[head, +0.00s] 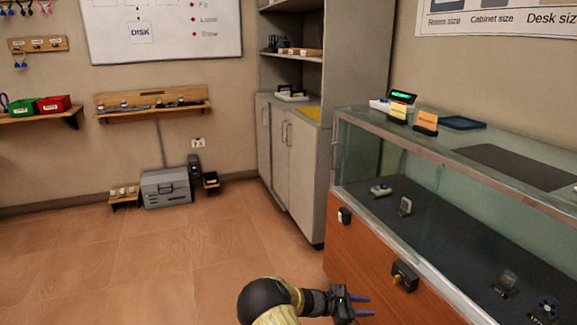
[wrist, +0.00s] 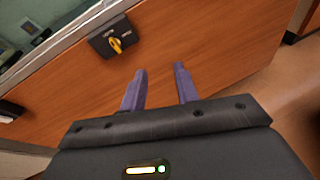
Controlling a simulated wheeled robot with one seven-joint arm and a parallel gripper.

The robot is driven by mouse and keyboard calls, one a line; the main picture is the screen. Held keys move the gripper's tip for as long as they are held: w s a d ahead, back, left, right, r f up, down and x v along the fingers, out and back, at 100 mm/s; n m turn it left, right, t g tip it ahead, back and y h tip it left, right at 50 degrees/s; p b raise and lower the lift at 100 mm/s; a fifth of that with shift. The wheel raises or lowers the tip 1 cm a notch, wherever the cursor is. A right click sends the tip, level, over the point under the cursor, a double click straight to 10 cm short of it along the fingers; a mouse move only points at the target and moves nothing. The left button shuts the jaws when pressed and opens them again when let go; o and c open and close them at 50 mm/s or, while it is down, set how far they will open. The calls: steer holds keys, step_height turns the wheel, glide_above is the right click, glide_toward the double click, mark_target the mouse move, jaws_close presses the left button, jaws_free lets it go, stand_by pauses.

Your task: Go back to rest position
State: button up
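My gripper (head: 361,305) is low at the bottom of the head view, beside the orange wooden front of the glass display counter (head: 357,252). In the wrist view its two purple fingers (wrist: 160,90) are apart with nothing between them. They point toward the wooden panel (wrist: 215,45). A dark switch box with a yellow knob (wrist: 115,44) is on that panel, ahead and left of the fingers in the wrist view. The switch box also shows in the head view (head: 404,277), to the right of and above my gripper, apart from it.
The glass counter holds several small devices; a blue tray (head: 461,122) and a lit green display (head: 402,97) stand on top. A grey cabinet (head: 290,155) stands behind. A grey box (head: 166,188) is on the floor by the back wall. The tiled floor at left is clear.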

steer(key=s+a+r+m+y, duration=0.4)
steer(key=s+r+m+y, duration=0.4)
steer(key=s, duration=0.5)
steer(key=s+a+r+m+y, duration=0.4)
steer(key=s+r+m+y, duration=0.4)
steer(key=s, duration=0.6)
step_height(320, 180, up, 30)
steer(key=m+h+p, duration=0.1)
steer(key=p, duration=2.8)
steer(key=shift+a+m+t+p, duration=0.15)
steer(key=shift+m+t+p, duration=0.15)
steer(key=shift+r, duration=0.1)
